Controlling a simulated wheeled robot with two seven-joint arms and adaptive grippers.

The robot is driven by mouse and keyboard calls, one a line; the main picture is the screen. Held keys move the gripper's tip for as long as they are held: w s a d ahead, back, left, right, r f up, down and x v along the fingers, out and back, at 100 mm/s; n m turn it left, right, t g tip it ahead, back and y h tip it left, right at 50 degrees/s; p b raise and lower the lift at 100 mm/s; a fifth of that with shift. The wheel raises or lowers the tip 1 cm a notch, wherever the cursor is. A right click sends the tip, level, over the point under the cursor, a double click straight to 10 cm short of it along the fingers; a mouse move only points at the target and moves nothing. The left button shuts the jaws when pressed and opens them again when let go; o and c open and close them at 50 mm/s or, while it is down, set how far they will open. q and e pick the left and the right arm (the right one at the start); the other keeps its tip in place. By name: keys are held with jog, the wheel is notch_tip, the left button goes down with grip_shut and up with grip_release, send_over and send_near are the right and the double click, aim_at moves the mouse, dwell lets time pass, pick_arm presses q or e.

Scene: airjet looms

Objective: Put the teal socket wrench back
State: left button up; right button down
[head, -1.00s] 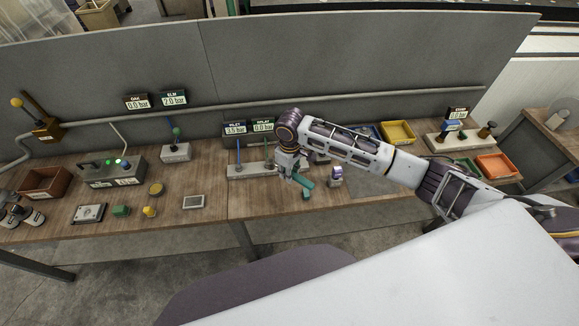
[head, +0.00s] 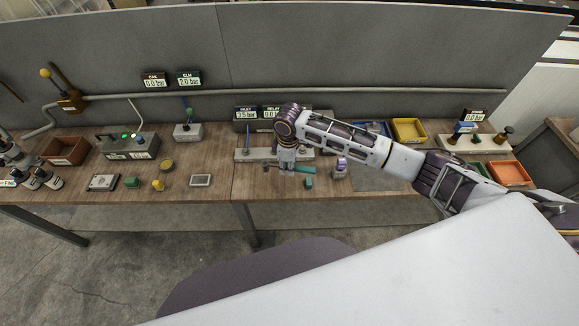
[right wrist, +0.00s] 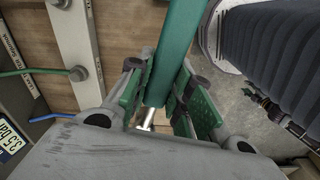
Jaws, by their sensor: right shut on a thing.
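My right gripper (head: 287,170) is shut on the teal socket wrench (head: 303,169), above the front part of the wooden bench (head: 216,160). In the right wrist view the teal handle (right wrist: 172,55) runs up from between the green-padded fingers of the gripper (right wrist: 160,110). A bright metal piece shows at its lower end, between the fingers. In the head view the gripper and arm hide part of the wrench and of the grey valve strip (head: 245,155) behind it.
A small teal piece (head: 308,183) lies just below the wrench in the head view. A white and purple item (head: 340,168) stands close to the right. A yellow bin (head: 408,130) and an orange bin (head: 508,174) are farther right. Gauges and a wall panel (head: 300,50) stand behind.

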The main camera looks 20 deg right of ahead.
jog(key=shift+w+n, duration=0.1)
jog(key=shift+n, duration=1)
jog(key=shift+a, duration=0.1)
jog(key=shift+f+b, duration=0.95)
jog(key=shift+f, duration=2.55)
jog(key=shift+f, duration=1.05)
jog(key=c, duration=1.2)
grip_release()
